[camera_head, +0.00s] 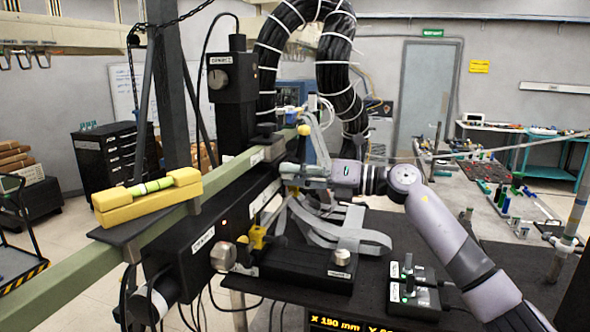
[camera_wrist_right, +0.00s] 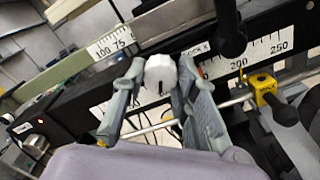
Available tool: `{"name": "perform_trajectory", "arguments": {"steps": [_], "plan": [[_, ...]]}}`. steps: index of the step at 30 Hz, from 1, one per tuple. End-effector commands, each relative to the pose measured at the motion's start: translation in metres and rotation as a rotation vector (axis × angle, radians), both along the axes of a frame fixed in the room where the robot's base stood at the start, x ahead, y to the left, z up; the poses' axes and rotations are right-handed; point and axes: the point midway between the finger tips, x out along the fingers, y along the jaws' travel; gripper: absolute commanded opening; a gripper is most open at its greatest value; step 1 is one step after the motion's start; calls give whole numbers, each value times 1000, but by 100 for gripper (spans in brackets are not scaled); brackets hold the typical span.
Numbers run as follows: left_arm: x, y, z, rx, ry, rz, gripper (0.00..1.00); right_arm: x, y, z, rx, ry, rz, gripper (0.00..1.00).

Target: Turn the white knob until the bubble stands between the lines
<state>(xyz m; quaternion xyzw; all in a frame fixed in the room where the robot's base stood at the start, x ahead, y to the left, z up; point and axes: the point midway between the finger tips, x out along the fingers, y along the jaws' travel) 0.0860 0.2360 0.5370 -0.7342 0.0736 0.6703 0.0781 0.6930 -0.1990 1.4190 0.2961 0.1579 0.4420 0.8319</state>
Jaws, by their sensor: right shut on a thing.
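The white knob (camera_wrist_right: 160,74) shows in the right wrist view, with a dark mark on its face. It sits between the two grey fingertips of my right gripper (camera_wrist_right: 158,82), which is shut on it. In the head view my right gripper (camera_head: 291,171) reaches in from the right to the rail, and its fingers hide the knob. The yellow spirit level (camera_head: 146,199) lies on the pale green beam at the left. Its green vial (camera_head: 145,187) is small; I cannot tell where the bubble stands against the lines. My left gripper is not in view.
The long green beam (camera_head: 75,266) runs diagonally past a black rail with a number scale (camera_wrist_right: 103,110). Grey ribbon cables (camera_head: 350,237) loop below my right gripper. A black box with switches (camera_head: 408,291) stands at the front right. A yellow clamp (camera_wrist_right: 263,90) sits beside the rail.

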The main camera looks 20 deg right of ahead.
Motion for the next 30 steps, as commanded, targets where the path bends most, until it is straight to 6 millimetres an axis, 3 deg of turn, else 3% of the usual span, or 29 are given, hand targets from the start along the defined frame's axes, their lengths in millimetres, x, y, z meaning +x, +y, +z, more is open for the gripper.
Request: {"name": "perform_trajectory", "arguments": {"steps": [17, 18, 26, 30], "plan": [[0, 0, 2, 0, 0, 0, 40, 0, -1, 1, 21, 24, -3, 0], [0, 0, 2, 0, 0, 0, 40, 0, -1, 1, 21, 24, -3, 29], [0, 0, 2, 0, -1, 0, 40, 0, -1, 1, 19, 26, -1, 46], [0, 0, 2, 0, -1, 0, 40, 0, 0, 0, 19, 25, -1, 47]]}}
